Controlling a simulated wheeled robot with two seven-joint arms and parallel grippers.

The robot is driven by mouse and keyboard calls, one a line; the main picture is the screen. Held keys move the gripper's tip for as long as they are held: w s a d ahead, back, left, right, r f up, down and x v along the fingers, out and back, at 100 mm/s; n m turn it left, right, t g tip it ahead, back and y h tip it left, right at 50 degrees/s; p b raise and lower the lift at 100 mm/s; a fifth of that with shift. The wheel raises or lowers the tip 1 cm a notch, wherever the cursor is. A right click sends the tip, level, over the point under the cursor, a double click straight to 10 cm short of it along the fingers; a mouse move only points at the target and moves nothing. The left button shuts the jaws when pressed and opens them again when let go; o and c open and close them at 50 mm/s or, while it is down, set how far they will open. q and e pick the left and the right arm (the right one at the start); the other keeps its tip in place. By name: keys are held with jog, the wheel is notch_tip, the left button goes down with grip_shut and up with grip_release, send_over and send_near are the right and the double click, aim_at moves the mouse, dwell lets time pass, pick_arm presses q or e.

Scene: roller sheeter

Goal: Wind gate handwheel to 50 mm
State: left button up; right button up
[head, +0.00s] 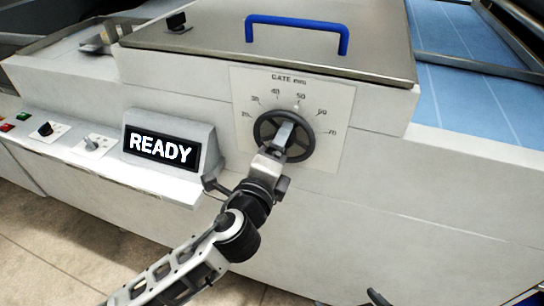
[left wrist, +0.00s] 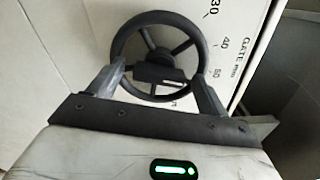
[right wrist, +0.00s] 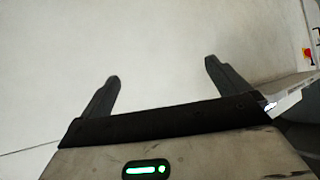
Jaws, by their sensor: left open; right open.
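The dark, spoked gate handwheel (head: 262,126) is on a white dial plate (head: 345,105) marked "GATE mm". A small pale mark shows near the wheel's upper rim, below the 50; I cannot tell whether it is the pointer. My left gripper (head: 285,136) is at the wheel's face, its fingertips mostly hidden by the wrist in the head view. In the left wrist view its open fingers (left wrist: 158,73) straddle the handwheel (left wrist: 118,40); contact is unclear. My right gripper (right wrist: 163,70) is open and empty before a blank white panel. Part of it shows at the head view's bottom edge (head: 378,298).
A display (head: 160,148) reading "READY" stands left of the wheel, beside a ledge with knobs (head: 93,144) and buttons. A lid with a blue handle (head: 297,24) lies above. A blue belt (head: 465,85) runs at right. The front panel (head: 400,220) below right is bare.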

pick_arm(q)
jog(key=b+v, duration=0.3)
jog(key=v, duration=1.3)
jog(key=a+f+n+g+y, duration=0.6)
jog(key=a+f+n, duration=0.35)
jog(key=n, duration=0.35)
jog(key=s+a+f+n+g, duration=0.6)
jog(key=s+f+n+g, duration=0.2)
jog(key=s+n, duration=0.25)
jog(key=w+d+f+m+t+h, duration=0.1)
jog(key=w+d+f+t+h, duration=0.2)
jog(key=w+d+f+t, duration=0.2)
notch_tip(320, 180, down, 3)
jog(key=shift+w+d+r+t, duration=0.1)
jog(key=shift+w+d+t, duration=0.15)
jog(key=shift+t, duration=0.75)
